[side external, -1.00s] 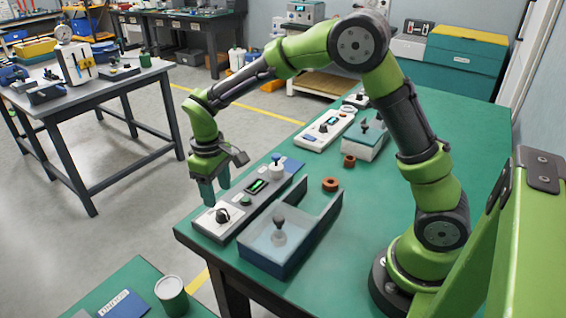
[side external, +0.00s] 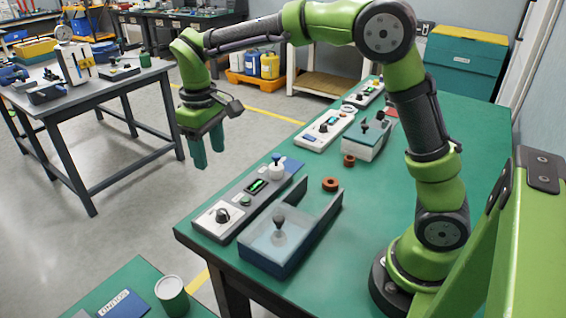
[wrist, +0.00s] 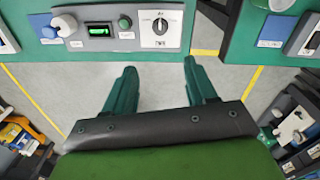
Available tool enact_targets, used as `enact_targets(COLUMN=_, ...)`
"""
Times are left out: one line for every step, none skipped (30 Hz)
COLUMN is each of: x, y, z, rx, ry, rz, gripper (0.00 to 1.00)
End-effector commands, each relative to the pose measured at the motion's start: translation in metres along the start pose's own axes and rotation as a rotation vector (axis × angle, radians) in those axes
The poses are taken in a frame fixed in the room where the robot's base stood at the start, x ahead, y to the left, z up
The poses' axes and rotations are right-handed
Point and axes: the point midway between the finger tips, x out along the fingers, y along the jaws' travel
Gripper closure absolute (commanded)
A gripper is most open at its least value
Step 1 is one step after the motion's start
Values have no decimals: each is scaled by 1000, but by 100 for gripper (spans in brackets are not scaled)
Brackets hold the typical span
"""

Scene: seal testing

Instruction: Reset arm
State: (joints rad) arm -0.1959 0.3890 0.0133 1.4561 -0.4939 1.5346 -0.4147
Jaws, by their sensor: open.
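My gripper (side external: 207,150) is raised in the side external view, above and beyond the far left edge of the green table, with open floor behind it. Its two teal fingers are apart and nothing is between them. In the wrist view my gripper (wrist: 160,85) also shows open and empty, with floor between the fingers. The control panel (side external: 228,212) lies on the table below it, with a black knob, a lit green display and a white knob. The panel (wrist: 130,38) shows along the top of the wrist view. My gripper touches nothing.
A blue-grey open box (side external: 262,258) with a clear lid and knob stands beside the panel. Brown rings (side external: 330,184), a second panel (side external: 325,128) and another lidded box (side external: 366,140) sit farther back. A small green table (side external: 130,275) with a can (side external: 172,294) is at the front.

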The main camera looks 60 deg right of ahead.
Motion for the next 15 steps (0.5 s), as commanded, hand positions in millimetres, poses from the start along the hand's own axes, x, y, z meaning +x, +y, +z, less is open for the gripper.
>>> enact_targets(x=3, y=-1, z=-1, rx=13, ry=9, rz=-3, gripper=44)
enact_targets(x=9, y=-2, z=0, rx=20, ry=6, rz=-6, gripper=44)
enact_targets(x=14, y=-3, z=5, rx=34, ry=7, rz=-14, gripper=44)
enact_targets(x=14, y=-4, z=9, rx=47, ry=14, rz=-20, gripper=44)
enact_targets(x=14, y=-4, z=14, rx=62, ry=26, rz=-29, gripper=44)
enact_targets(x=11, y=-3, z=23, rx=86, ry=45, rz=-41, gripper=44)
enact_targets(x=8, y=-3, z=30, rx=107, ry=63, rz=-52, gripper=44)
enact_targets(x=6, y=-2, z=38, rx=128, ry=81, rz=-63, gripper=44)
enact_targets(x=1, y=-1, z=49, rx=156, ry=108, rz=-78, gripper=44)
enact_targets(x=-2, y=0, z=58, rx=179, ry=128, rz=-89, gripper=44)
enact_targets(x=-6, y=1, z=66, rx=201, ry=150, rz=-101, gripper=44)
enact_targets(x=-10, y=2, z=78, rx=233, ry=180, rz=-116, gripper=44)
enact_targets(x=-13, y=3, z=87, rx=256, ry=204, rz=-128, gripper=44)
enact_targets(x=-16, y=4, z=97, rx=279, ry=228, rz=-140, gripper=44)
enact_targets(x=-19, y=5, z=110, rx=313, ry=261, rz=-156, gripper=44)
